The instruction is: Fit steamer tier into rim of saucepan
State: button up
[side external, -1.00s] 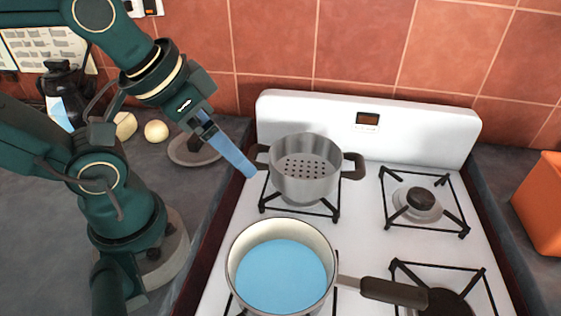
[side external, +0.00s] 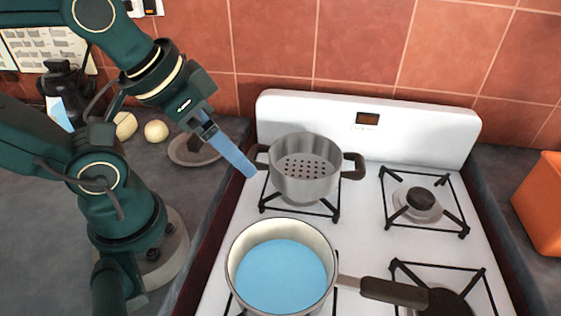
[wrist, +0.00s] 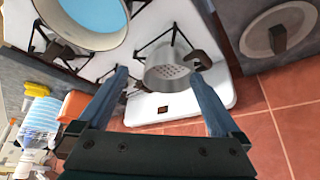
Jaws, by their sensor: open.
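The steamer tier (side external: 306,184) is a grey metal pot with a holed bottom and two dark side handles. It sits upright on the back left burner grate, and it also shows in the wrist view (wrist: 168,77). The saucepan (side external: 235,275), cream inside with blue water and a long dark handle, stands on the front left burner; it shows at the top of the wrist view (wrist: 112,40). My gripper (side external: 249,172) is open, with blue fingers just left of the steamer tier's left handle. In the wrist view my gripper's fingers (wrist: 164,103) are spread apart with nothing held.
The white stove (side external: 370,250) has free burners at the right and a raised back panel (side external: 300,110) behind the steamer tier. A round grey dish (side external: 184,150) and pale round items lie on the left counter. An orange box (side external: 540,205) stands at the right.

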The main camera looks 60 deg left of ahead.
jog(key=c, duration=0.9)
